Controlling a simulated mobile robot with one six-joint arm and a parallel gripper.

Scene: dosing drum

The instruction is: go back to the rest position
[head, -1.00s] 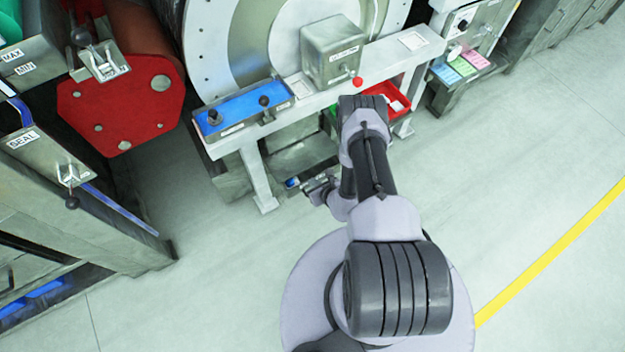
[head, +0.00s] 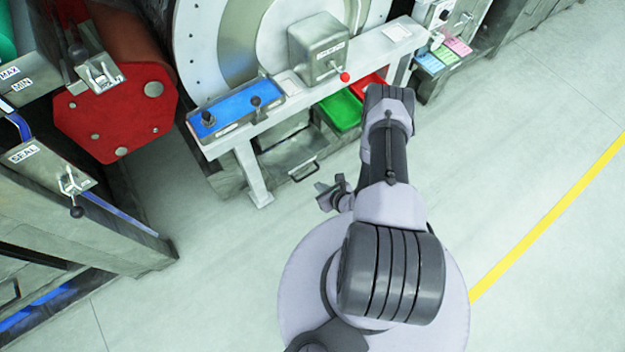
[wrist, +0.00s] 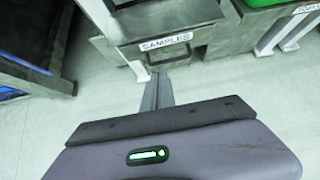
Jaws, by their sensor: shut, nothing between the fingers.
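My gripper (head: 326,196) shows in the head view just left of my folded arm, low over the pale floor and in front of the bench. Its jaws are shut and empty. In the wrist view my gripper (wrist: 157,92) points away over the floor toward a grey drawer (wrist: 190,58) labelled SAMPLES. Floor shows around the fingertips, and they look apart from the drawer. Part of the gripper's body is hidden behind my arm in the head view.
The bench (head: 250,185) with a blue control panel (head: 235,108) and a red-knobbed box (head: 318,50) stands ahead. A green bin (head: 341,110) and a red bin (head: 368,84) sit under it. A grey cabinet (head: 75,215) stands left. Floor at right is clear.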

